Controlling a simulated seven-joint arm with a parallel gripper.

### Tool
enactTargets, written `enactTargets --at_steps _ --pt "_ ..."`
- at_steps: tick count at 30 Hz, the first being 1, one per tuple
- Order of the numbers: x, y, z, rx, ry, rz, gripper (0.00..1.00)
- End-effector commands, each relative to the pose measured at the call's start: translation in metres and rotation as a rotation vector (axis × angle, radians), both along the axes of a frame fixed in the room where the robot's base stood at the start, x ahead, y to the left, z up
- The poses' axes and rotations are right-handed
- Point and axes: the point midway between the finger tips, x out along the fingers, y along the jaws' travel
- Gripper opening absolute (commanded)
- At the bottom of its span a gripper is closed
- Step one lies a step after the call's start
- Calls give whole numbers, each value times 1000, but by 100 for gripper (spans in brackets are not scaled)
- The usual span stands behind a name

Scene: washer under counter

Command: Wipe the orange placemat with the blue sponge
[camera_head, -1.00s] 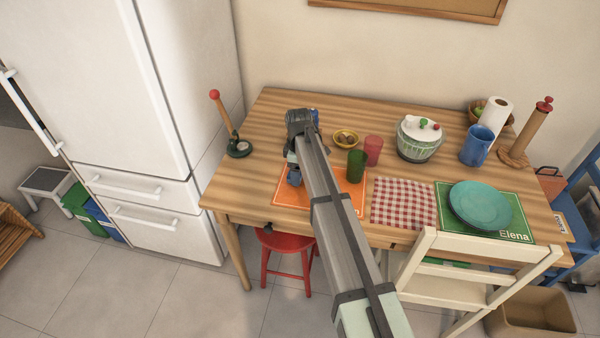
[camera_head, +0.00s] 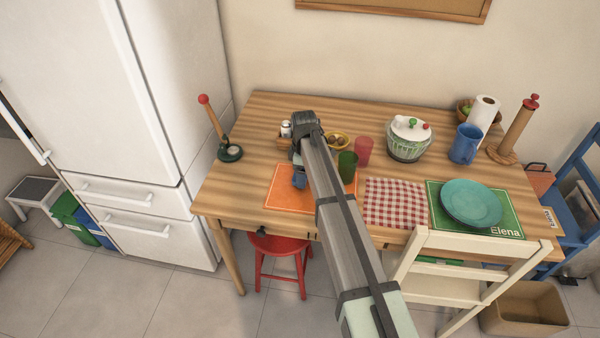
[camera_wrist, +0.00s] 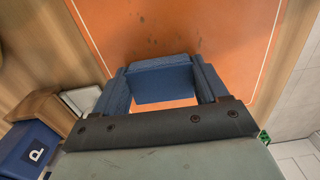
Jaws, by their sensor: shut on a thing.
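The orange placemat (camera_head: 285,200) lies on the wooden table near its front edge, partly hidden by my arm. In the wrist view the placemat (camera_wrist: 225,30) shows a thin white border line and some dark smudges. The blue sponge (camera_wrist: 162,82) is held between the two fingers of my gripper (camera_wrist: 162,90), over the placemat. In the head view the sponge (camera_head: 299,180) is a small blue patch below my gripper (camera_head: 300,168), over the left part of the mat. I cannot tell whether the sponge presses on the mat.
A wooden caddy (camera_head: 284,143) with a white shaker (camera_head: 286,129) stands behind the mat. A green cup (camera_head: 347,165), red cup (camera_head: 364,151) and small yellow bowl (camera_head: 338,139) stand close by on the right. A checkered cloth (camera_head: 394,203) lies right of the mat.

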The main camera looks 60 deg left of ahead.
Motion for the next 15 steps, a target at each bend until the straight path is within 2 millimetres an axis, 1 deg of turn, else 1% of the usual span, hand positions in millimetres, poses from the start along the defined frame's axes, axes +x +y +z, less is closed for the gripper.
enactTargets --at_steps 15 --pt "24 -25 -3 0 0 -1 49"
